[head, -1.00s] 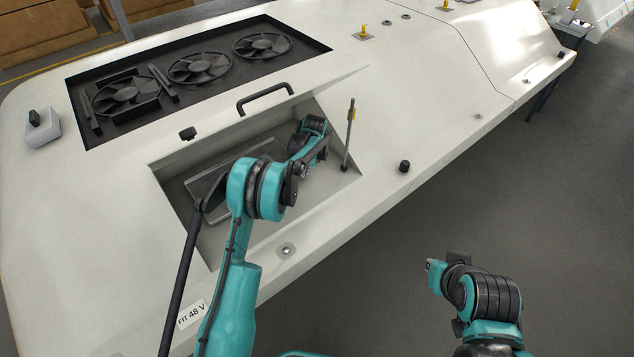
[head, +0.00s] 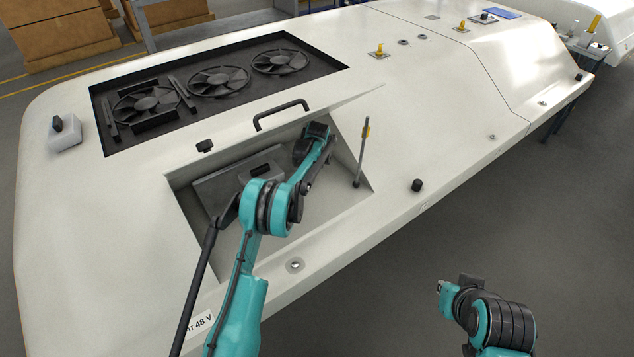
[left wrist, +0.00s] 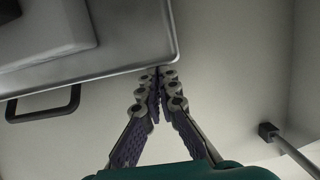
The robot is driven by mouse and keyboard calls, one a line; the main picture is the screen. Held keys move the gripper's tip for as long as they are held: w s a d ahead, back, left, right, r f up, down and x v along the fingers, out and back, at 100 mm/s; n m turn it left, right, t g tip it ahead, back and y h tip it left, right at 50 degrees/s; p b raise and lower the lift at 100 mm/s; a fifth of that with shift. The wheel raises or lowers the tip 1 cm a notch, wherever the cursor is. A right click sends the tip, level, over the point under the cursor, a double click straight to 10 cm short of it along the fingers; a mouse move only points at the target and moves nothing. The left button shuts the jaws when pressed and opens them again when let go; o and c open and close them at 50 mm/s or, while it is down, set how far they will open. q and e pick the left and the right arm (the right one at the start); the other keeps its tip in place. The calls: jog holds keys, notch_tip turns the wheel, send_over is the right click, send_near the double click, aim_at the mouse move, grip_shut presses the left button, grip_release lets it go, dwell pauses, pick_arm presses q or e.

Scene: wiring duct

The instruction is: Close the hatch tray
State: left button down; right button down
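The hatch tray is a grey metal panel (head: 218,188) inside the hatch recess of the white housing, tilted, with a dark slot on its face. In the left wrist view the tray (left wrist: 130,45) shows a straight edge and rounded corner. My left gripper (left wrist: 158,76) has its fingertips together at that edge, with nothing seen between them. I cannot tell whether they touch it. My right gripper (head: 443,288) is away from the housing, too small to judge.
A black handle (head: 281,114) stands at the recess's back rim. A thin rod (head: 362,155) with a yellow tag rises at its right side. A bay with several fans (head: 218,80) lies behind. A dark knob (head: 417,185) sits near the front edge. Floor at right is clear.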

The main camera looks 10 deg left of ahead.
pick_arm(q)
jog(key=s+d, duration=0.4)
jog(key=d, duration=0.1)
jog(key=s+d, duration=0.5)
jog(key=d, duration=0.1)
jog(key=s+d+b, duration=0.1)
jog(key=s+d, duration=0.4)
jog(key=shift+s+d, duration=0.2)
jog(key=shift+d, duration=0.15)
jog(key=s+d, duration=0.1)
jog(key=s+d+p, duration=0.1)
jog(key=shift+s+d+r, duration=0.15)
jog(key=shift+d+r, duration=0.05)
jog(key=shift+d, duration=0.2)
jog(key=p+v, duration=0.3)
jog(key=v, duration=0.6)
jog(key=shift+s+d+f+p, duration=0.15)
jog(key=shift+s+d+p, duration=0.25)
jog(key=s+a+r+n+t+h, duration=0.1)
jog(key=s+a+r+n, duration=0.45)
jog(key=r, duration=0.25)
jog(key=s+a+r+n+t+h, duration=0.1)
jog(key=s+a+r+n, duration=0.45)
jog(key=r+n, duration=0.2)
jog(key=s+a+r+n+t, duration=0.1)
jog(key=s+a+n+t, duration=0.2)
jog(key=s+n, duration=1)
jog(key=shift+s+a+r, duration=0.25)
jog(key=shift+s+a, duration=0.5)
jog(key=shift+a, duration=0.15)
